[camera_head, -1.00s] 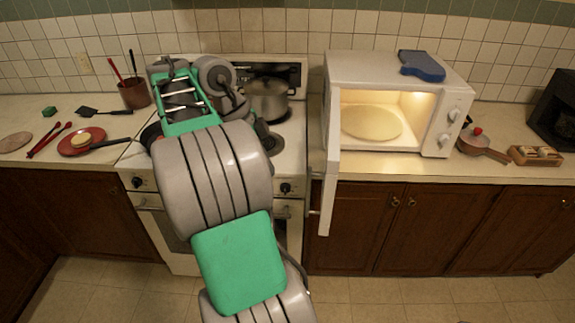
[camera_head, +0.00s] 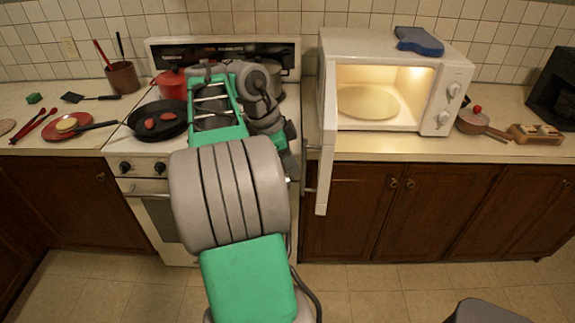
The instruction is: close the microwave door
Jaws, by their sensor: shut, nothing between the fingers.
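The white microwave (camera_head: 460,62) stands on the counter right of the stove, its lit interior showing a round plate (camera_head: 368,101). Its door (camera_head: 327,145) is wide open, hinged at the left side and swung out toward me past the counter's front edge. My arm reaches up over the stove, left of the door. My gripper (camera_head: 289,164) is at the stove's front right, a short way left of the door and apart from it. It is small and dark in the picture, shut and empty; its fingertips are hard to make out.
A black frying pan (camera_head: 158,121) with red items and a red pot (camera_head: 171,85) are on the stove (camera_head: 130,143). A blue object (camera_head: 419,41) lies on top of the microwave. A small pan (camera_head: 485,125) stands to its right.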

